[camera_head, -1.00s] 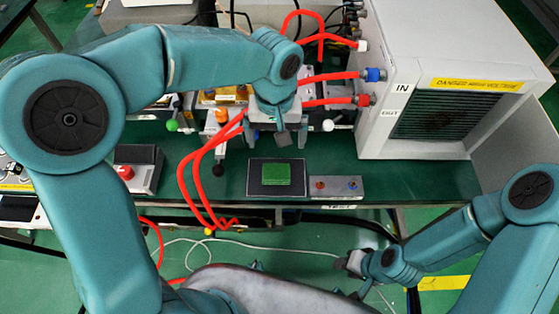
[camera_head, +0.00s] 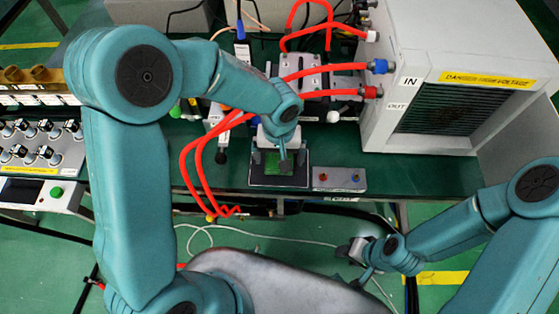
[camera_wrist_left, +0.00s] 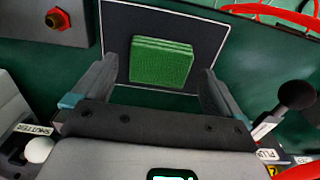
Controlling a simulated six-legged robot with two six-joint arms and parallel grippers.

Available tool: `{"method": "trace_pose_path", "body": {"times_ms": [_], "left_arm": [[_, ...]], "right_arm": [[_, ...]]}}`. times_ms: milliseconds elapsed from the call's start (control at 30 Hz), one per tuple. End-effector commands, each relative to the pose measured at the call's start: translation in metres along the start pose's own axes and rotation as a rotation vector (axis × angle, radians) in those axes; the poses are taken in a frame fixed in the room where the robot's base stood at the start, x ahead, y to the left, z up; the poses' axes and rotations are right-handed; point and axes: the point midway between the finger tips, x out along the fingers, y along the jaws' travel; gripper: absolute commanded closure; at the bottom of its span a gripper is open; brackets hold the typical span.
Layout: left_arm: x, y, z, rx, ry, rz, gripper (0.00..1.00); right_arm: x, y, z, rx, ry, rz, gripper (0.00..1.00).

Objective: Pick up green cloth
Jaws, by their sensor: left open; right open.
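The green cloth (camera_head: 271,161) is a small folded block lying on a black pad (camera_head: 262,181) on the green bench. In the head view my left gripper hides part of it. My left gripper (camera_head: 279,163) is over the pad, open and empty. In the left wrist view the cloth (camera_wrist_left: 162,62) lies whole on the pad (camera_wrist_left: 216,33), ahead of and between the two open fingers (camera_wrist_left: 158,74); I see no finger touching it. My right gripper (camera_head: 355,254) is low, in front of the bench, open and away from the cloth.
A large white unit (camera_head: 391,121) with a grille stands at the right. In the left wrist view, a black-knobbed lever (camera_wrist_left: 296,95) is near the right finger.

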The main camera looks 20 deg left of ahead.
Motion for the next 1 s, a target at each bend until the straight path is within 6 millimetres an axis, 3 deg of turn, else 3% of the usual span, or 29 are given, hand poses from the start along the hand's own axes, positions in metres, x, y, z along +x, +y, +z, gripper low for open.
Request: {"method": "trace_pose_path", "body": {"times_ms": [167,400,433,567,1000], "left_arm": [[0.023,0.000,-0.001,-0.001,-0.001,-0.001,0.00],[0.025,0.001,-0.002,-0.001,0.001,0.001,0.00],[0.025,0.001,-0.002,-0.001,0.001,0.001,0.03],[0.025,0.001,-0.002,-0.001,0.001,0.001,0.45],[0.019,0.001,-0.003,0.000,0.003,0.000,0.46]], "right_arm": [[-0.001,-0.001,0.000,0.000,0.000,0.000,0.57],[-0.001,0.000,0.000,0.000,0.000,0.000,0.57],[-0.001,0.000,0.000,0.000,0.000,0.000,0.57],[-0.001,0.000,0.000,0.000,0.000,0.000,0.57],[-0.001,-0.001,0.000,0.000,0.000,0.000,0.57]]}}
